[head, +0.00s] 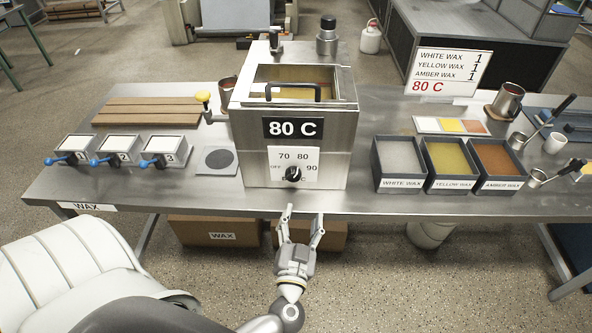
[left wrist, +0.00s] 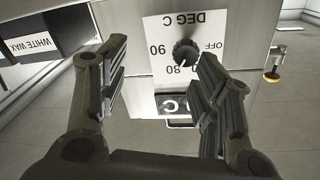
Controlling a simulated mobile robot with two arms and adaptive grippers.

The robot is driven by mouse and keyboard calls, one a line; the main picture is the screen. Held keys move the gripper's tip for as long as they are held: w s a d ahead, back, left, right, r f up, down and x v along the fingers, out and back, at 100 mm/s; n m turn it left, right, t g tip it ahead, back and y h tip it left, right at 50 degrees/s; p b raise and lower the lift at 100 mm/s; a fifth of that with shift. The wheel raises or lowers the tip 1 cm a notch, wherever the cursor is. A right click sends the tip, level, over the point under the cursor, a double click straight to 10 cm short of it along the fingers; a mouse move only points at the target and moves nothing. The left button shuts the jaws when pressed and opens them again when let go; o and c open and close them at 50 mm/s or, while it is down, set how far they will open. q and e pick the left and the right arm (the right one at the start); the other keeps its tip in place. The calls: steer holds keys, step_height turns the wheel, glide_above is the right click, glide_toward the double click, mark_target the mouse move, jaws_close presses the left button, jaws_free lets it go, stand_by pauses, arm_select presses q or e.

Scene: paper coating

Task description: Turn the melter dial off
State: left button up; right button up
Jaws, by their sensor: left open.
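The melter (head: 243,150) is a steel box in the middle of the table, with an 80 C sign on its front. Its black dial (head: 293,174) sits on a white plate marked OFF, 70, 80 and 90. In the left wrist view the dial (left wrist: 186,52) appears upside down, its white mark pointing toward 80. My left gripper (head: 304,213) is open and empty, below and in front of the dial near the table's front edge. In the left wrist view the dial shows beyond the open fingers (left wrist: 162,55), nearer the right-hand one, untouched. My right gripper is out of view.
White, yellow and amber wax bins (head: 450,188) stand right of the melter. Several small blocks with blue handles (head: 110,160) and a grey plate with a dark disc (head: 217,161) lie left. A yellow-knobbed lever (head: 204,97) sticks out left. Cardboard boxes (head: 215,236) sit underneath.

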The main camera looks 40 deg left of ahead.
mark_target(293, 178)
arm_select(q)
steer(key=shift+n+g+y, duration=0.5)
steer(key=shift+n+y, duration=0.2)
steer(key=shift+y, duration=0.2)
steer(key=w+a+r, duration=0.1)
steer(key=w+a, duration=0.1)
steer(key=w+a+r+p, duration=0.1)
steer(key=w+a, duration=0.2)
steer(key=w+a+r, duration=0.1)
steer(key=w+a, duration=0.1)
steer(key=shift+w+a+r, duration=0.15)
steer(key=shift+w+a, duration=0.05)
steer(key=shift+a, duration=0.05)
steer(key=shift+w+a, duration=0.2)
steer(key=shift+w, duration=0.15)
steer(key=shift+c, duration=1.1)
steer(key=c, duration=0.7)
steer(key=shift+p, duration=0.3)
steer(key=shift+c, duration=0.6)
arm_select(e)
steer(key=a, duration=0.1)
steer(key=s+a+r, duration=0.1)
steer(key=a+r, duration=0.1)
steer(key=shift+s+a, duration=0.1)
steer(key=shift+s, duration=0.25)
